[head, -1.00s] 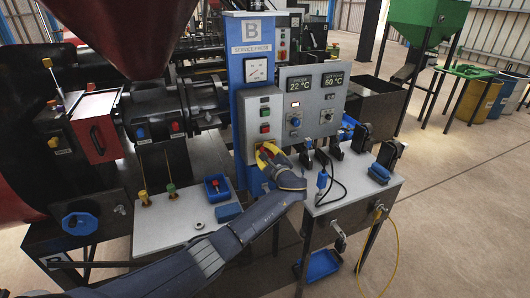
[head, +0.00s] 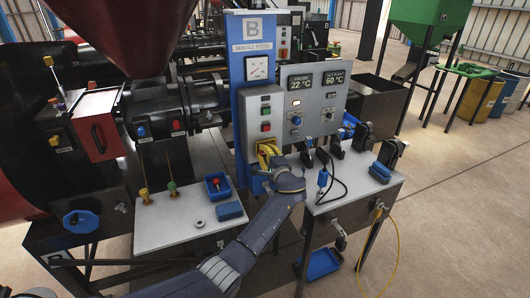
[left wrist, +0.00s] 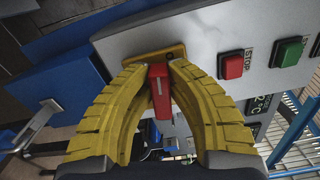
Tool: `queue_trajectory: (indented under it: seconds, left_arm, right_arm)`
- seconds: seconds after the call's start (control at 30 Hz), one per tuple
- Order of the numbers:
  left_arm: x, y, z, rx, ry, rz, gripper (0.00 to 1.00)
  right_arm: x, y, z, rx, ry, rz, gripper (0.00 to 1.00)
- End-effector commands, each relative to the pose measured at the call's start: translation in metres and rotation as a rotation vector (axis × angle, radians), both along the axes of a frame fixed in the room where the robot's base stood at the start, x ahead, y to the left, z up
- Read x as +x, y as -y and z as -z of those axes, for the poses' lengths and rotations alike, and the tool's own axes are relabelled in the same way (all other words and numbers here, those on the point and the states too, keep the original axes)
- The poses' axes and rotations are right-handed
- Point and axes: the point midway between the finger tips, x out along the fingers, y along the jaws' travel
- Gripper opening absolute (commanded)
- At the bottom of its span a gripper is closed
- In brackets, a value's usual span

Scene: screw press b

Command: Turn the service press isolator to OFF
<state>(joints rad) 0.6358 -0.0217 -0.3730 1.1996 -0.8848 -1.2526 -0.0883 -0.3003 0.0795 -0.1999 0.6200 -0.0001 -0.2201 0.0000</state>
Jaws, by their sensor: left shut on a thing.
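The service press isolator shows in the left wrist view as a red handle (left wrist: 160,97) with a white line, on a yellow plate (left wrist: 128,59). It is on the lower part of the grey control box (head: 250,108), under the push buttons. My left gripper (head: 267,150) reaches it from the front. In the left wrist view its yellow fingers (left wrist: 162,72) are shut on the handle, one on each side. In the head view the fingers hide the handle. I cannot read any ON or OFF marking. My right gripper is not in view.
A red STOP button (left wrist: 231,66) and a green button (left wrist: 287,52) sit close to the fingers. The blue post (head: 236,72) is marked B, service press. A grey temperature panel (head: 313,105) stands to the right. A blue tray (head: 217,194) is on the bench left of my arm.

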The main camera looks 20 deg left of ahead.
Motion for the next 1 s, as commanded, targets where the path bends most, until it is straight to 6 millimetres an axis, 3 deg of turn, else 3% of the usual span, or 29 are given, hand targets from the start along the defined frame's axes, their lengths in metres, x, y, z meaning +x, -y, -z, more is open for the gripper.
queue_trajectory:
  seconds: [0.4, 0.93, 0.97, 1.0]
  left_arm:
    - [-0.0001, -0.0024, 0.0024, -0.128, 0.105, -0.003, 0.00]
    - [0.0001, -0.0024, 0.0025, -0.143, 0.119, -0.003, 0.00]
    - [0.0001, -0.0024, 0.0024, -0.143, 0.119, -0.003, 0.21]
    - [0.0001, -0.0024, 0.0024, -0.143, 0.119, -0.003, 0.26]
  right_arm:
    - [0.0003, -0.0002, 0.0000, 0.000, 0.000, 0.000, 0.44]
    - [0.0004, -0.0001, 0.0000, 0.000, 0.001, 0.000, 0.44]
    - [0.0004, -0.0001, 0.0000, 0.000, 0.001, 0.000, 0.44]
    - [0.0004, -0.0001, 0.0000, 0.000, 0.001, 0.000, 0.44]
